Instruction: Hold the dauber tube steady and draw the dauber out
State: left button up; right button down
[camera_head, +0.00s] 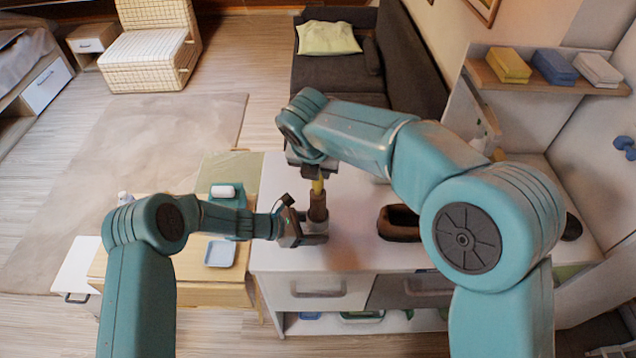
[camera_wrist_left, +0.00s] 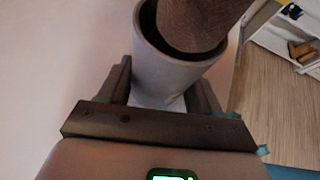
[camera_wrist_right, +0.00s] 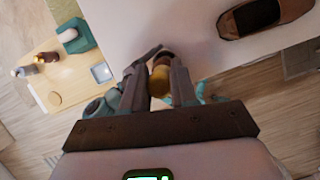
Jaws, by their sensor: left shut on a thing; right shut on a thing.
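A pale grey tube (camera_head: 318,229) stands on the white counter, and its open dark mouth shows in the left wrist view (camera_wrist_left: 165,76). My left gripper (camera_head: 305,230) is shut around the tube from the left. The dauber has a fuzzy brown head (camera_head: 318,206) and a yellow handle (camera_head: 318,186). Much of the brown head shows above the rim; its lower end is inside the tube mouth, seen in the left wrist view (camera_wrist_left: 195,22). My right gripper (camera_wrist_right: 158,84) is shut on the yellow handle from above. In the head view its fingertips are partly hidden.
A brown oval container (camera_head: 400,236) lies on the white counter (camera_head: 350,258) to the right, under my right arm. A wooden table (camera_head: 185,270) with a blue tray (camera_head: 220,253) and a teal box stands at the left. A shelf (camera_head: 545,83) holds coloured blocks.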

jog(key=shift+r, duration=0.55)
pick_arm(q)
jog(key=shift+w, duration=0.1)
pick_arm(e)
jog(key=shift+w, duration=0.1)
pick_arm(q)
jog(key=o, duration=1.2)
jog(key=shift+o, duration=0.2)
